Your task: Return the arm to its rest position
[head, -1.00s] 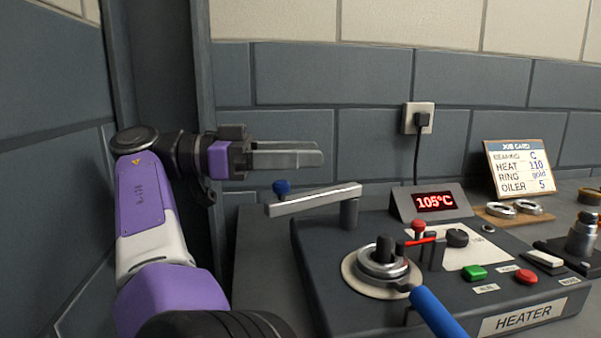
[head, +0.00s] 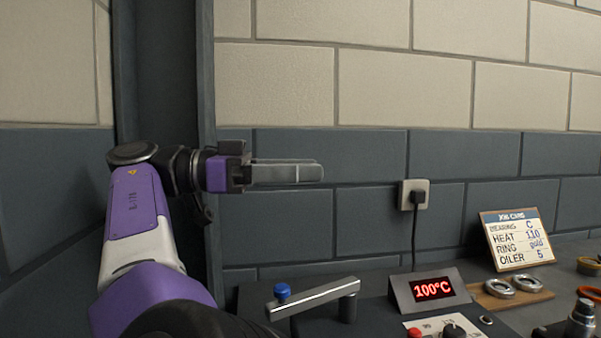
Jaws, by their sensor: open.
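My gripper (head: 285,173) is at the left of the head view, held level in the air in front of the blue-grey wall and pointing right. Its two long grey fingers extend from the purple wrist, and nothing shows between them. From this side the fingers overlap, so the gap between them is hard to see. My arm is bent, rising from the lower left to the wrist. The gripper is above the metal crank arm with the blue knob (head: 282,291) and apart from it.
The heater display (head: 432,289) reads 100°C. A job card (head: 516,239) stands behind metal rings (head: 513,286) at the right. A wall socket (head: 413,194) with a plug is near the middle. A metal fitting (head: 580,319) stands at lower right. Air right of the gripper is clear.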

